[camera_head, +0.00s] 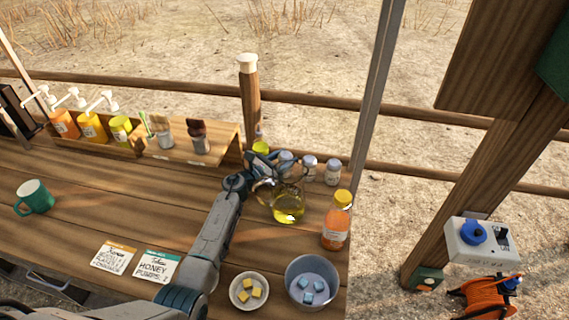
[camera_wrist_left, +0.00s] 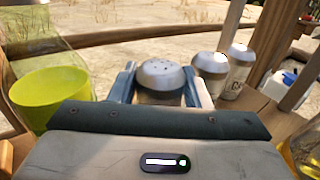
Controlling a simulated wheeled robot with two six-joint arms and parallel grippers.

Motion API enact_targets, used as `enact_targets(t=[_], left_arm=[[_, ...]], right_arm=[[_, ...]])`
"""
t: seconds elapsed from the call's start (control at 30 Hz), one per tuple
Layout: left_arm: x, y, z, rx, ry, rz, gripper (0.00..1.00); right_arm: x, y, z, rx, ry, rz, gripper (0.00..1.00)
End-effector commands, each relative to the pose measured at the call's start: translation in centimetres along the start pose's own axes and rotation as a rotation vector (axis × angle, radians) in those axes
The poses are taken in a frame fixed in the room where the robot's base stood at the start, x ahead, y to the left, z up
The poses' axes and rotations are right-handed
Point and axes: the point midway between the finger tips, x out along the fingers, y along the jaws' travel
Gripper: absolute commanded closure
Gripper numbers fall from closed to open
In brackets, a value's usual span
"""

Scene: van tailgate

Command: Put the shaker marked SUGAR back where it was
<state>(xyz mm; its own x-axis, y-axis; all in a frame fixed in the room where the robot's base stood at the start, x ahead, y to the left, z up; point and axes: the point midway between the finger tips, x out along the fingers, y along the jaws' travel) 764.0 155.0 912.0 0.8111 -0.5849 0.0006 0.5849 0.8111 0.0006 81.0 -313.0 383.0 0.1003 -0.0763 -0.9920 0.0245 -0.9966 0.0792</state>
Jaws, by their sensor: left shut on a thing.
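My left gripper (camera_head: 272,163) reaches over the table to its far right part and is shut on a shaker (camera_head: 286,158) with a domed metal lid. In the left wrist view the shaker (camera_wrist_left: 160,82) sits between the two fingers, its holed lid upward and roughly upright. Its label is hidden, so I cannot read whether it says SUGAR. Whether its base touches the table is hidden too. Two similar shakers, a nearer one (camera_head: 309,166) and a farther one (camera_head: 333,171), stand in a row to its right. My right gripper is not in view.
A glass jug of yellow liquid (camera_head: 288,208) stands just in front of the gripper, with an orange bottle (camera_head: 337,222) to its right. A yellow-green container (camera_wrist_left: 50,97) is close on the gripper's left. Two bowls, a white one (camera_head: 236,296) and a blue-grey one (camera_head: 293,276), stand nearer.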

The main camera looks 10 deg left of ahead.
Motion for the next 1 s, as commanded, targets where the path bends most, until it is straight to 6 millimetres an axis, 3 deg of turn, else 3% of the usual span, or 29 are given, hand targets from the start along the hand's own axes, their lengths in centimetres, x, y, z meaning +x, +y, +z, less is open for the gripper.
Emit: enact_targets(t=[0.37, 0.4, 0.43, 0.8, 1.0], left_arm=[[0.0, 0.0, -0.6, 0.0, -0.001, 0.0, 0.85], [0.0, 0.0, -0.5, 0.0, -0.001, 0.0, 0.53], [0.0, 0.0, -0.4, 0.0, -0.001, 0.0, 0.48], [0.0, 0.0, 0.0, 0.0, -0.001, 0.0, 0.48], [-3.4, 0.1, 0.0, 0.001, 0.002, 0.001, 0.48]], right_arm=[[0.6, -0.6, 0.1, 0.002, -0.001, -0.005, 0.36], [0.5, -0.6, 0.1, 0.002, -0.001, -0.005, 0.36], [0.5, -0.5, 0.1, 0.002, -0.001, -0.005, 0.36], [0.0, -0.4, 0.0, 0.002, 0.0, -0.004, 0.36], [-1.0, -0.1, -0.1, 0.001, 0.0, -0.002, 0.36]])
